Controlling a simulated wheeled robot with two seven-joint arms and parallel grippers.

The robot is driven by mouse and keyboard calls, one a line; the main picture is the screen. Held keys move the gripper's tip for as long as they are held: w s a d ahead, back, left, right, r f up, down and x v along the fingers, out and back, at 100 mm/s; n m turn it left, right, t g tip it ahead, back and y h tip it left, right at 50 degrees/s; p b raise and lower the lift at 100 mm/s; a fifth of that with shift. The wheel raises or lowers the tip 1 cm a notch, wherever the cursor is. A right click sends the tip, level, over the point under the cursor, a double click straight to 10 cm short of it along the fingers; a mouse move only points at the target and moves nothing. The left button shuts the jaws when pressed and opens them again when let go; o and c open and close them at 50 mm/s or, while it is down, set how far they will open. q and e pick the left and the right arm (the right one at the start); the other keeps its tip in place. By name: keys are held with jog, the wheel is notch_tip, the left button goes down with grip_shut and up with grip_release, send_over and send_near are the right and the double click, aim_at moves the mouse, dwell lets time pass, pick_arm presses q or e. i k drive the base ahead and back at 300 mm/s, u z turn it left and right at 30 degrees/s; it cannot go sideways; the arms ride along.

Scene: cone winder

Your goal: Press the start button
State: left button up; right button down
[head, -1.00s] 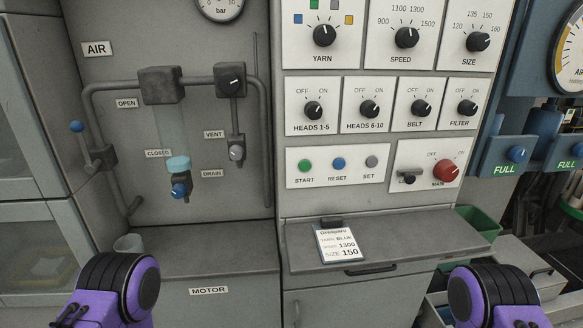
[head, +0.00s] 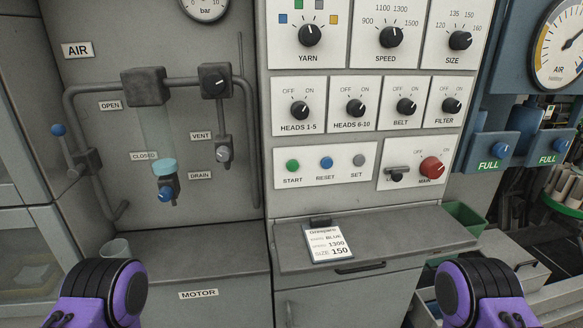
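The green START button (head: 292,165) sits at the left of a white plate on the grey control panel, in the head view. The blue RESET button (head: 326,163) and the grey SET button (head: 358,160) are to its right on the same plate. Nothing covers the START button. Purple and black parts of my two arms show at the lower left and lower right, well below and apart from the buttons. Neither gripper's fingers are in view.
A red MAIN knob (head: 432,167) and a small lever (head: 398,174) are right of the buttons. A shelf (head: 400,238) with an order card (head: 328,243) juts out below the panel. Air pipes and a blue-handled valve (head: 166,187) stand at the left. A green bin (head: 463,221) is at the right.

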aim_at(293, 165)
jog(key=z, duration=1.55)
jog(key=k, duration=1.05)
jog(key=u, duration=1.7)
jog(key=i, duration=0.5)
